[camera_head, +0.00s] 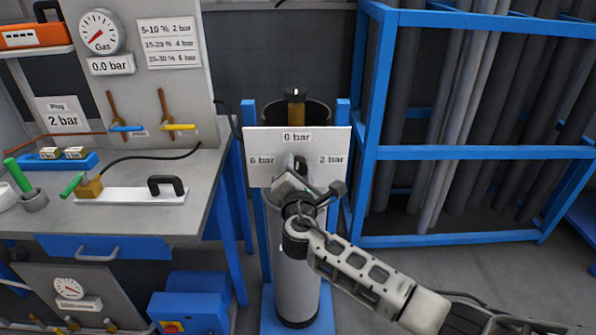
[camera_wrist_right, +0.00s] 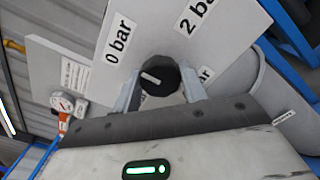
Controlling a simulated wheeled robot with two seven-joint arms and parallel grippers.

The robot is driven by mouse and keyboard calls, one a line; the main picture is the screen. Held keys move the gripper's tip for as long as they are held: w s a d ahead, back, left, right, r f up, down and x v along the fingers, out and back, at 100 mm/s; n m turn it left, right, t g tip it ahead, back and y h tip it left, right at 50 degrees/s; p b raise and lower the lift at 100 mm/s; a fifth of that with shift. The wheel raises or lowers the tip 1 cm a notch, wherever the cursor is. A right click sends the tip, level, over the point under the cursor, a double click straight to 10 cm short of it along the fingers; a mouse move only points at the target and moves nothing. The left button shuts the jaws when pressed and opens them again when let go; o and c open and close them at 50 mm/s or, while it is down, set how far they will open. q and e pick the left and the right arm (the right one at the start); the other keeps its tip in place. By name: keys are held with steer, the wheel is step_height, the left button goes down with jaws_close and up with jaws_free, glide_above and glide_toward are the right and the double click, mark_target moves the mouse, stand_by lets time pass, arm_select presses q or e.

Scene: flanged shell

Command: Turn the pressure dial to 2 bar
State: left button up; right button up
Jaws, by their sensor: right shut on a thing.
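The white dial panel (camera_head: 258,145) stands upright on the bottle stand, with "0 bar" at the top, "6 bar" on the left and "2 bar" on the right. My right gripper (camera_head: 298,172) is in front of its middle and hides the lower label. In the right wrist view the black dial knob (camera_wrist_right: 161,76) sits between the two fingers of my right gripper (camera_wrist_right: 160,92), which is shut on it. The knob's white mark points roughly to the "0 bar" side; its exact angle is hard to tell. My left gripper is out of view.
A grey cylinder (camera_head: 297,270) stands below the panel. On the left are a workbench (camera_head: 190,215) and a Gas gauge (camera_head: 99,32) above a "0.0 bar" sign. A blue rack of grey pipes (camera_head: 440,153) stands on the right. A chart (camera_head: 168,43) lists percentages against bar values.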

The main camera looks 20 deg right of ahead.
steer(key=shift+f+m+b, duration=0.2)
steer(key=shift+m+b, duration=0.6)
steer(key=shift+b, duration=0.05)
steer(key=shift+m+b, duration=5.7)
steer(key=shift+m, duration=2.2)
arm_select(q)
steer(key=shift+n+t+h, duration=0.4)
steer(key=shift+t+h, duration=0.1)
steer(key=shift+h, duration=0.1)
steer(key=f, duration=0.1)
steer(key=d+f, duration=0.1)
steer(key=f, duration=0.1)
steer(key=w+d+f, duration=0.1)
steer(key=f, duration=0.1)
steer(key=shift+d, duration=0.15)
arm_select(e)
steer(key=o, duration=1)
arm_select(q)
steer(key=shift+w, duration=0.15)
arm_select(e)
steer(key=shift+r, duration=0.1)
